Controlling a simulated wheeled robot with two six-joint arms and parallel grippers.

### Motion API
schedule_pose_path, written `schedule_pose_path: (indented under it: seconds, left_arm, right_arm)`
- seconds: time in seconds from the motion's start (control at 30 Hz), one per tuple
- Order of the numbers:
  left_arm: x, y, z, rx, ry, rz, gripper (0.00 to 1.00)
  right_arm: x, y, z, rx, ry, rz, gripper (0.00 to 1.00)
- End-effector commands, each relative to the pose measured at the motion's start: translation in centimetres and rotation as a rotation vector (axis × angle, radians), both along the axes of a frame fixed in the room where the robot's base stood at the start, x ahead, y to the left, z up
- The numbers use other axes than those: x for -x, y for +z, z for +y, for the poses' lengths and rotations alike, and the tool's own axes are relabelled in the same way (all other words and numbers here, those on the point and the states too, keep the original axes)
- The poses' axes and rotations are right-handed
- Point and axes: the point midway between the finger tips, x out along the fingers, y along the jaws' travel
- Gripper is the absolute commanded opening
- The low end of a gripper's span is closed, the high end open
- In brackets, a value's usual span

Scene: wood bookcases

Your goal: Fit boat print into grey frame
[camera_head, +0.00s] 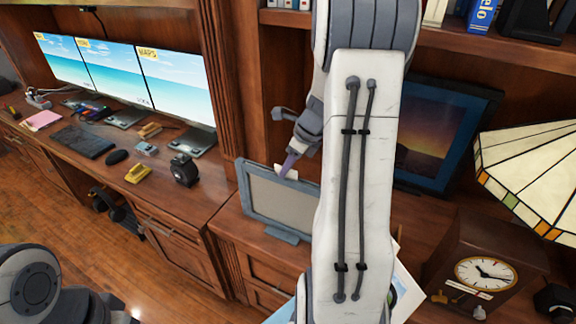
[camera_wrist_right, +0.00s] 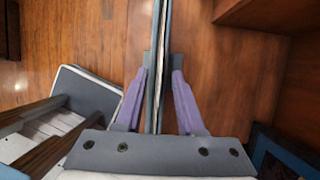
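The grey frame (camera_head: 247,192) stands upright on the low wooden cabinet in the head view, its right part hidden behind my right arm. My right gripper (camera_head: 287,164) is at the frame's top edge, beside a small white piece (camera_head: 291,174) that rises there. In the right wrist view the purple fingers (camera_wrist_right: 161,70) stand apart, on either side of a thin upright edge with grey and white layers. I cannot tell whether the white layer is the boat print. My left gripper is out of view.
A white-bordered picture (camera_head: 407,287) lies partly hidden behind my right arm. A dark framed sunset picture (camera_head: 440,135) leans at the back. A wooden clock (camera_head: 485,262) and a stained-glass lamp (camera_head: 525,165) stand right. Monitors and desk items fill the left desk.

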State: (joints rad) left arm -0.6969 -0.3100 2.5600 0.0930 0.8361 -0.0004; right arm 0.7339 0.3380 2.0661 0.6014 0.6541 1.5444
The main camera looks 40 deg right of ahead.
Motion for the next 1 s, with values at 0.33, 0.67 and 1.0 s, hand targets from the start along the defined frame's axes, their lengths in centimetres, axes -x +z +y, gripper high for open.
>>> schedule_pose_path:
  seconds: [0.33, 0.67, 1.0]
  left_arm:
    - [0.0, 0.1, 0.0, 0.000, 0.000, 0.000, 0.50]
    - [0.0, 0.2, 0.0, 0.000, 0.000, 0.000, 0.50]
    - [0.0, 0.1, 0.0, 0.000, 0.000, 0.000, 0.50]
  right_arm:
    - [0.3, 1.0, -0.2, 0.001, 0.000, -0.003, 0.38]
    - [2.5, 6.8, -1.2, 0.005, 0.000, -0.004, 0.38]
    - [3.7, 9.7, -1.5, 0.000, 0.000, 0.000, 0.38]
